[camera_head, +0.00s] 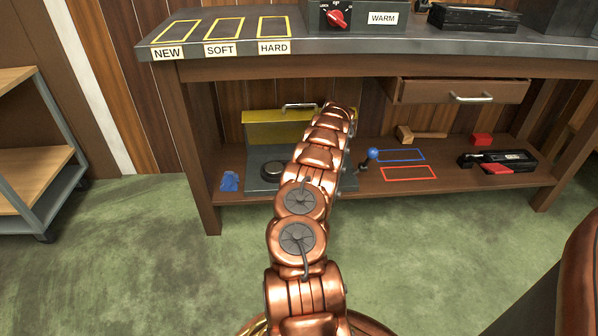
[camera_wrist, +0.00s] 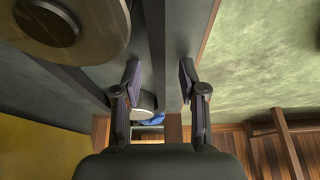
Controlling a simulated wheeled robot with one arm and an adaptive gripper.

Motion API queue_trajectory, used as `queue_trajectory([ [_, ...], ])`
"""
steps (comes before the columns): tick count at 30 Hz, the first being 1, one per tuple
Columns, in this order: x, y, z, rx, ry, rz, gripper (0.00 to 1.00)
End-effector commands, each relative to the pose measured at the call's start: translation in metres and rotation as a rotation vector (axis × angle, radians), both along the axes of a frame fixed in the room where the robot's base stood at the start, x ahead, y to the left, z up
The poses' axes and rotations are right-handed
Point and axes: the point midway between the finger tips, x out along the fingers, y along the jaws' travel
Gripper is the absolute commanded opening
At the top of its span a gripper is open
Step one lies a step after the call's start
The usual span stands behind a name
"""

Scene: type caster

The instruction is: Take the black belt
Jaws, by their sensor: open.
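A machine base (camera_head: 262,187) with a raised yellow cover (camera_head: 258,132) stands on the lower shelf. A dark round pulley (camera_head: 271,170) shows on it; my arm hides the rest, and my gripper is not seen there. In the wrist view a large pulley (camera_wrist: 50,22) is at top left and a small pulley (camera_wrist: 143,104) near the middle. Two straight dark strands, seemingly the black belt (camera_wrist: 156,45), run between them. My gripper (camera_wrist: 160,75) is open and empty. Its fingers stand either side of the right strand; whether they touch it I cannot tell.
A blue piece (camera_head: 229,181) lies left of the machine. A blue-knobbed lever (camera_head: 372,154), blue and red outlines, a mallet (camera_head: 420,134), a red block (camera_head: 481,139) and a black-red tool (camera_head: 498,161) are to the right. The bench top (camera_head: 350,50) overhangs the shelf.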

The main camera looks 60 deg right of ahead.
Motion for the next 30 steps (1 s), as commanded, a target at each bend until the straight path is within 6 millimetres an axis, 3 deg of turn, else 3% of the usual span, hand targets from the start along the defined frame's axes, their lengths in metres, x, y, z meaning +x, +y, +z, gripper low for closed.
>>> queue_trajectory([
  [2,0.0001,0.0001,0.0002,0.0,0.0,0.0,0.36],
  [12,0.0003,0.0001,0.0004,0.0,0.0,0.001,0.01],
  [30,0.0004,-0.0001,0.0035,-0.001,-0.001,0.001,0.0],
])
